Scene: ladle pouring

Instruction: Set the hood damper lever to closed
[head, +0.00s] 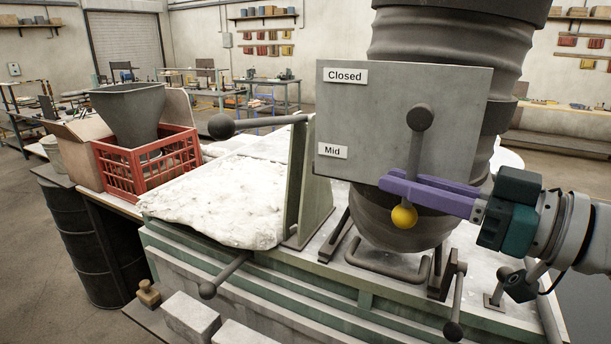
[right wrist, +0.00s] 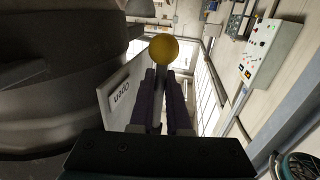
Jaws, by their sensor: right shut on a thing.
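The hood damper lever (head: 417,150) is a grey rod on a round pivot on the grey label plate (head: 345,110). It hangs down, tilted slightly left, and ends in a yellow knob (head: 404,215). The plate carries a "Closed" label (head: 345,76) at its upper left and a "Mid" label (head: 332,151) below that. In the right wrist view an "Open" label (right wrist: 121,94) shows on the plate. My right gripper (head: 391,181), with purple fingers, is shut on the lever rod just above the knob. The knob also shows beyond the fingers in the right wrist view (right wrist: 164,48). My left gripper is out of view.
A ribbed dark duct (head: 450,45) rises behind the plate. A bar with a dark ball end (head: 222,126) sticks out left of the plate. A red crate (head: 150,165) with a grey hopper stands farther left. The space in front of the plate is free.

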